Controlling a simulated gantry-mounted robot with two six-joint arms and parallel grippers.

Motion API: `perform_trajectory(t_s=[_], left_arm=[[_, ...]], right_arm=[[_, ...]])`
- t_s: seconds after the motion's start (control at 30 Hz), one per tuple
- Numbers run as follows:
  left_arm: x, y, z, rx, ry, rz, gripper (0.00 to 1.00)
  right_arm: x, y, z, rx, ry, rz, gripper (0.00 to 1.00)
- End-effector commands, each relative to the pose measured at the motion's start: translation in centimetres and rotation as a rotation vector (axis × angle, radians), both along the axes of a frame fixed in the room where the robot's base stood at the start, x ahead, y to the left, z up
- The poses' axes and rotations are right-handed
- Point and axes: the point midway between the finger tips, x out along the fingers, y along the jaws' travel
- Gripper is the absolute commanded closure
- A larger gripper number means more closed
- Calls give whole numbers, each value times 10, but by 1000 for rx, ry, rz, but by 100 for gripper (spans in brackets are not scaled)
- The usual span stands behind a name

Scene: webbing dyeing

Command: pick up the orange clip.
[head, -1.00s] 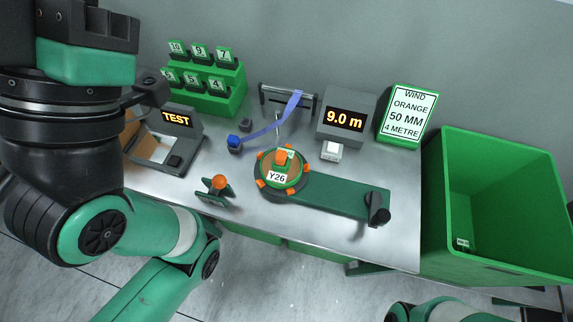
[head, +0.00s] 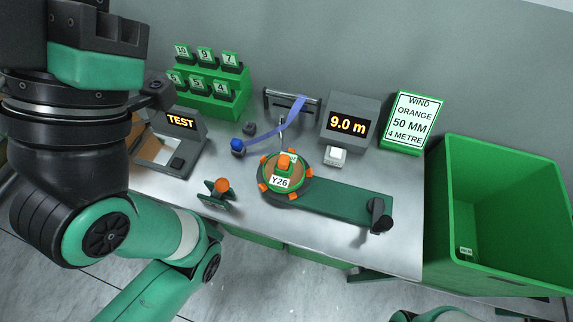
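An orange piece (head: 285,160) sits on top of the round reel (head: 281,174), which has a green rim, a brown middle and a Y26 label. Several small orange pieces sit around the reel's rim. A rounded orange part (head: 221,185) stands on a small dark green stand to the left of the reel. I cannot tell for certain which of these is the orange clip. My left arm fills the left side of the head view, but its gripper is out of frame. Only a bit of my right arm shows at the bottom edge; its gripper is out of frame.
A green crank base (head: 345,200) runs right from the reel to a black handle (head: 379,218). A blue strap (head: 275,128) hangs behind. A display (head: 349,125) reads 9.0 m. A large green bin (head: 435,240) stands right. Numbered blocks fill a green rack (head: 212,101).

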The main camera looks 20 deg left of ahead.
Motion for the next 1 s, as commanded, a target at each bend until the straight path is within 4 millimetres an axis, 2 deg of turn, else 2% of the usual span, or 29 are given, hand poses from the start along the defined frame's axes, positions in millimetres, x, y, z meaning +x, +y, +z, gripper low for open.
perform_trajectory(t_s=[0.47,0.9,1.0], left_arm=[[0,0,0,0,0,0,100],[0,0,0,0,0,0,23],[0,0,0,0,0,0,20]], right_arm=[[0,0,0,0,0,0,50],[0,0,0,0,0,0,50],[0,0,0,0,0,0,50]])
